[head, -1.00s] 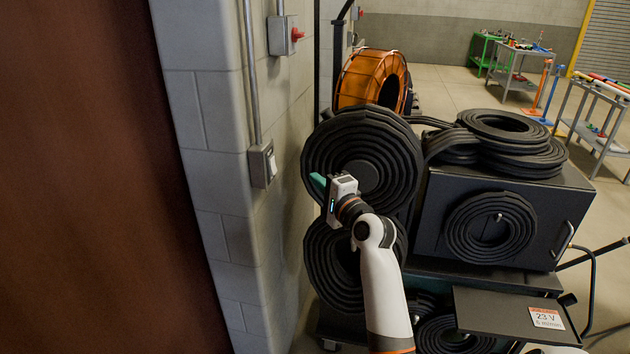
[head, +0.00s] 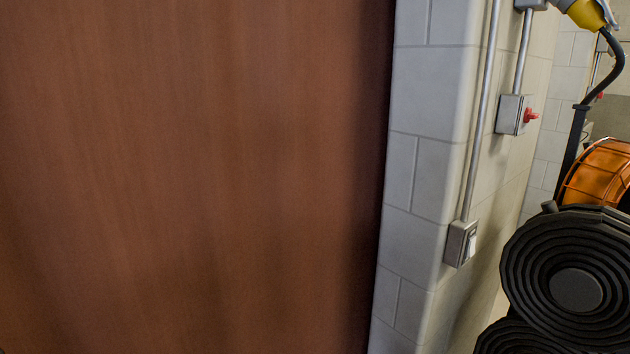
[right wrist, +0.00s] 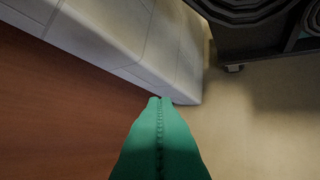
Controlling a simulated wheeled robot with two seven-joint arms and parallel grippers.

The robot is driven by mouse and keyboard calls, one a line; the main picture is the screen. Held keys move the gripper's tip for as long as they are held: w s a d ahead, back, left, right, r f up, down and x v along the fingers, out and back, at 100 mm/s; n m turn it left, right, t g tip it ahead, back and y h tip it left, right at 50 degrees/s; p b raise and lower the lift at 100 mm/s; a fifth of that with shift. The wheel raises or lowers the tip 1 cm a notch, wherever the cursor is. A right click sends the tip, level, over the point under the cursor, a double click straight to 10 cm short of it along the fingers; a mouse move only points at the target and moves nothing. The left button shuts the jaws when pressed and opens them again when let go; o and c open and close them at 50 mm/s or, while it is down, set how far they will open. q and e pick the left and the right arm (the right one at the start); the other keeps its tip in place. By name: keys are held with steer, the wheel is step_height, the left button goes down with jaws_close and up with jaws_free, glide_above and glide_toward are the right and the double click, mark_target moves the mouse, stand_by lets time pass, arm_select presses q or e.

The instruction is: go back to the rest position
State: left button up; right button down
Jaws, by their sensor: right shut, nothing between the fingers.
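My right gripper (right wrist: 156,101) shows in the right wrist view as two green fingers pressed together along a middle seam. It is shut and holds nothing. It points down past the foot of the block wall, over the floor, with brown panelling at the left. Neither gripper is in the head view now, and my left gripper is in neither view.
A large brown panel (head: 190,180) fills the left of the head view. A block wall (head: 425,170) with a light switch (head: 461,243) and a red-knobbed box (head: 514,114) is beside it. Coiled black hoses (head: 575,270) and an orange reel (head: 597,172) stand right.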

steer(key=s+a+f+n+g, duration=0.3)
steer(key=s+f, duration=0.7)
steer(key=f, duration=0.1)
steer(key=s+a+f+n+g, duration=0.1)
steer(key=s+f+n+g, duration=0.1)
steer(key=s, duration=0.9)
steer(key=s+a+f+n+g, duration=0.1)
steer(key=s+a+f+n, duration=0.1)
steer(key=s+f+n, duration=0.2)
steer(key=s+a+f+n+g, duration=0.1)
steer(key=s+f, duration=0.7)
steer(key=s, duration=1)
steer(key=n+g, duration=0.1)
steer(key=n, duration=0.1)
steer(key=shift+s+a+f+n+g, duration=0.15)
steer(key=shift+s+a+n+g, duration=0.1)
steer(key=shift+a+n+g, duration=0.1)
